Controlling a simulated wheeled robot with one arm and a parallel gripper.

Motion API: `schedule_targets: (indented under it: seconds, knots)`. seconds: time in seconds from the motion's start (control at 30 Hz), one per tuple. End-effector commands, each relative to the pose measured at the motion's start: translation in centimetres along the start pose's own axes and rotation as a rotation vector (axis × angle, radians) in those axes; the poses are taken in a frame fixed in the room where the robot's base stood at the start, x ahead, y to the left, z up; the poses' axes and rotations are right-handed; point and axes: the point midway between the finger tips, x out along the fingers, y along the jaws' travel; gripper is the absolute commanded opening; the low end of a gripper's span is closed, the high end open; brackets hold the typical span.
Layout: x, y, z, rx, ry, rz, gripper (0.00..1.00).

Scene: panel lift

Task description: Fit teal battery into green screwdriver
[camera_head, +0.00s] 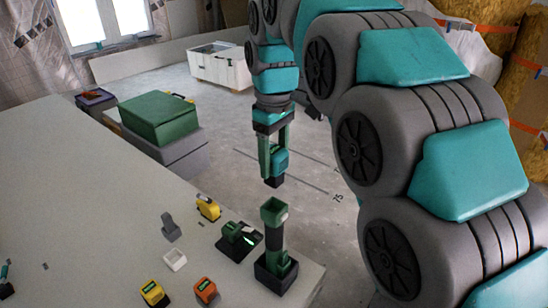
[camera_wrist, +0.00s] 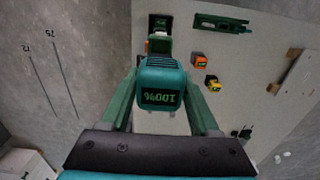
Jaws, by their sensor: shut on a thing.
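A teal battery (camera_head: 276,167) with a dark lower end hangs in my gripper (camera_head: 275,155), in the air past the table's edge. My gripper (camera_wrist: 160,98) is shut on the battery between two green fingers. In the wrist view the screwdriver (camera_wrist: 159,42) is partly hidden behind the battery.
A dark green charger (camera_head: 237,241) with a lit green mark sits left of the screwdriver. Orange (camera_head: 205,290) and yellow (camera_head: 153,293) blocks, a white block (camera_head: 175,260) and a yellow tool (camera_head: 208,207) stand nearby. A green case (camera_head: 158,117) is farther back. The table's left side is mostly clear.

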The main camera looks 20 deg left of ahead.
Motion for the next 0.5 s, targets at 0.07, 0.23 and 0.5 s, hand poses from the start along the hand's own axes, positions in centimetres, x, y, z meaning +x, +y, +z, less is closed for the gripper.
schedule_targets:
  seconds: [0.07, 0.23, 0.5]
  knots:
    - [0.6, 0.0, 0.0, 0.000, 0.000, 0.000, 0.00]
    - [2.0, 0.0, -0.1, 0.000, 0.003, 0.001, 0.00]
    - [4.4, 0.0, 0.0, 0.001, 0.001, 0.000, 0.00]
